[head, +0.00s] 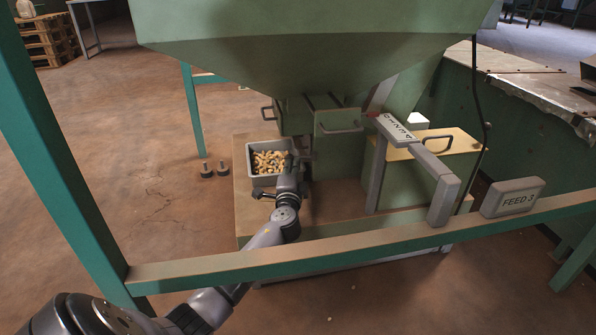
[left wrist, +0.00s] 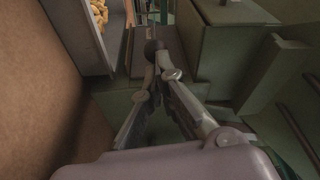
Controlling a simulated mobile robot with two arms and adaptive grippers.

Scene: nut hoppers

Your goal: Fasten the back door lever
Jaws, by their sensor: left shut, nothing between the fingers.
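My left gripper (head: 298,163) reaches in beside the green metal housing under the hopper, to the right of a grey bin of nuts. In the left wrist view its fingers (left wrist: 155,68) are shut with nothing between them. A dark round knob (left wrist: 152,46) shows just beyond the fingertips; I cannot tell whether they touch it. It looks like the end of a lever, but the rest is hidden or too dark to make out. A green door with a bar handle (head: 339,125) faces the front of the housing. My right gripper is not in view.
The grey bin (head: 259,180) with nuts stands left of my gripper. The green hopper (head: 310,55) hangs above.

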